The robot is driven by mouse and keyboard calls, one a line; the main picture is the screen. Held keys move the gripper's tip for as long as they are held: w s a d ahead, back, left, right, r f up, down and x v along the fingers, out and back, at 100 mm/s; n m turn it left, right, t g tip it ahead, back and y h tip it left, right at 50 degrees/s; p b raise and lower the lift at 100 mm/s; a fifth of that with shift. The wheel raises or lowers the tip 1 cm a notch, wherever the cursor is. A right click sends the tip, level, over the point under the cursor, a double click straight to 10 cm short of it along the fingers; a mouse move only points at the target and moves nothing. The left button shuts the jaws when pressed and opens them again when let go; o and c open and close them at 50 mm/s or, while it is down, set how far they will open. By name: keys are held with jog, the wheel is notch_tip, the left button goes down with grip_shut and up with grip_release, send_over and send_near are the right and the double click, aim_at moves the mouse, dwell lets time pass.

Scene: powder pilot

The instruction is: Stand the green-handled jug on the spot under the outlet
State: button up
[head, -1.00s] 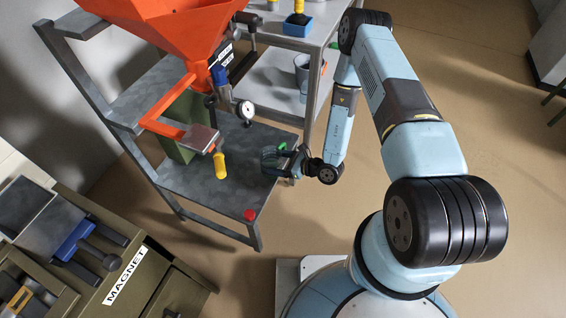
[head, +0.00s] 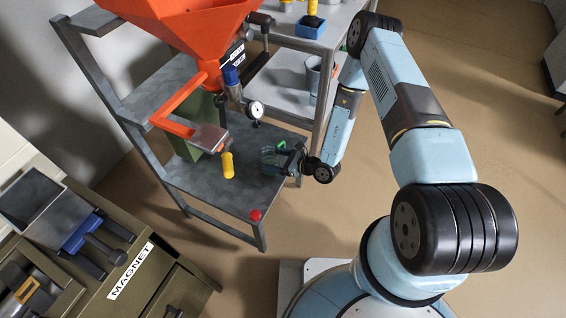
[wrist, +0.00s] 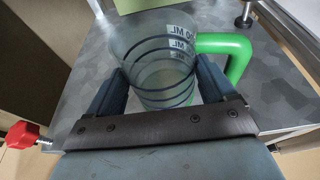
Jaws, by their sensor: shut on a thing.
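The green-handled jug (wrist: 155,65) is clear with dark rings and volume marks. In the wrist view my gripper (wrist: 165,95) is shut on it, one finger on each side, and the green handle (wrist: 230,50) points right. In the head view the jug (head: 270,158) is at the right part of the grey metal shelf, with my gripper (head: 290,158) at its right. The outlet (head: 233,95) is below the orange hopper (head: 185,25), up and left of the jug. I cannot tell whether the jug's base touches the shelf. The spot under the outlet is not distinct.
The grey shelf (head: 210,185) has a red knob (head: 255,215) at its front corner. A yellow handle (head: 228,165) hangs above it, and a round gauge (head: 254,109) sits near the outlet. A green panel (head: 197,125) stands at the back. A cabinet labelled MAGNET (head: 132,272) is at lower left.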

aim_at(262, 153)
jog(key=w+a, duration=0.1)
jog(key=a, duration=0.2)
jog(key=w+a, duration=0.2)
jog(key=a, duration=0.2)
jog(key=w+a, duration=0.1)
jog(key=a, duration=0.3)
jog(key=shift+w+a+f, duration=0.2)
jog(key=shift+w+f, duration=0.1)
jog(key=shift+w, duration=0.05)
jog(key=shift+r+x, duration=0.15)
jog(key=shift+x, duration=1.15)
jog(key=shift+r+x, duration=0.15)
jog(key=shift+x, duration=1.2)
jog(key=shift+r, duration=0.1)
jog(key=shift+f, duration=0.6)
jog(key=o, duration=0.9)
jog(key=shift+v, duration=6.9)
jog(key=shift+r, duration=0.15)
